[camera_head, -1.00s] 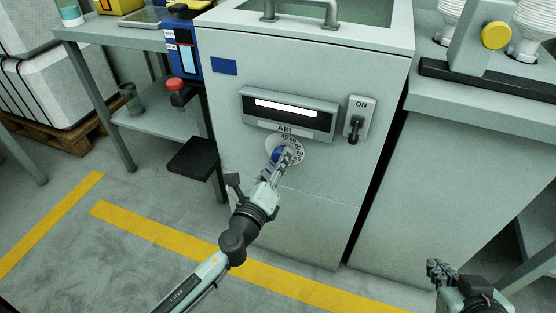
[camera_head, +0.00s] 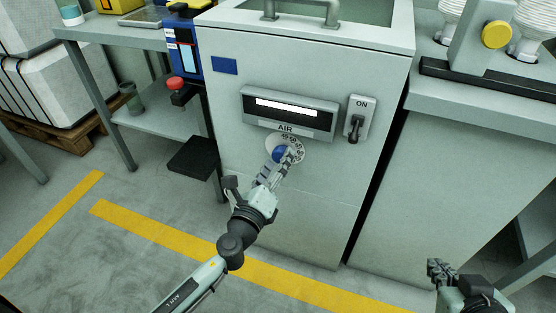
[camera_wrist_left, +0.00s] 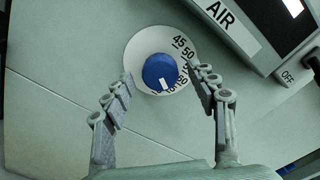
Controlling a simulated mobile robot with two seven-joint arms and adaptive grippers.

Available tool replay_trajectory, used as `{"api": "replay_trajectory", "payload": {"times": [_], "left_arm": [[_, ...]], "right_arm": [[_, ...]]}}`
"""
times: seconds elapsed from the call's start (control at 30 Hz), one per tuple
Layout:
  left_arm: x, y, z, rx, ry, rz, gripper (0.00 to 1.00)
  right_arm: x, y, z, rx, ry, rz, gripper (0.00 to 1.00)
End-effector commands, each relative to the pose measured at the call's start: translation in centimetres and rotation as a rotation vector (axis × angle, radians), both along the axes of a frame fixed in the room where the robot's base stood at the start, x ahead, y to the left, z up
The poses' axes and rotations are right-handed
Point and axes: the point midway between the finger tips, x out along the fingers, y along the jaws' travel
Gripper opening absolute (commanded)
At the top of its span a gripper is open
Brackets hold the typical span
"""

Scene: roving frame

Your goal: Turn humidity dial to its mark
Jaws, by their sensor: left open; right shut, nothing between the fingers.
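The dial is a blue round knob (camera_wrist_left: 160,72) with a white pointer line, on a white numbered plate (camera_wrist_left: 139,47) on the front of the grey cabinet (camera_head: 235,100). In the left wrist view the pointer aims down toward the gripper; 45 and 50 are readable at the plate's upper right. The knob also shows in the head view (camera_head: 279,154), partly covered by my fingers. My left gripper (camera_wrist_left: 165,82) is open, its fingertips on either side of the knob and apart from it. My right gripper (camera_head: 440,270) is shut and empty at the lower right, far from the dial.
Above the dial are an AIR label (camera_head: 286,128), a display panel (camera_head: 288,115) and an ON switch (camera_head: 357,122). A side table (camera_head: 150,118) with a red button (camera_head: 175,84) stands at left. The marked floor in front is clear.

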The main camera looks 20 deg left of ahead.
Motion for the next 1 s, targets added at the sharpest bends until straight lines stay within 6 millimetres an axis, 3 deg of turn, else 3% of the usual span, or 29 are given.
{"api": "replay_trajectory", "payload": {"times": [0.3,0.5,0.7,1.0], "left_arm": [[-6.7,0.2,-0.1,0.003,0.004,-0.003,0.58],[-9.8,0.3,-0.1,0.003,0.003,-0.002,0.58],[-11.0,0.4,0.1,0.002,-0.001,-0.001,0.58],[-11.0,0.4,0.1,0.001,0.0,0.0,0.58]], "right_arm": [[0.0,0.0,0.0,0.001,0.0,-0.001,0.0],[0.0,0.0,0.0,0.001,0.001,-0.001,0.0],[0.0,0.0,0.0,0.001,0.001,-0.001,0.0],[0.0,0.0,0.0,0.001,0.001,-0.001,0.0]]}}
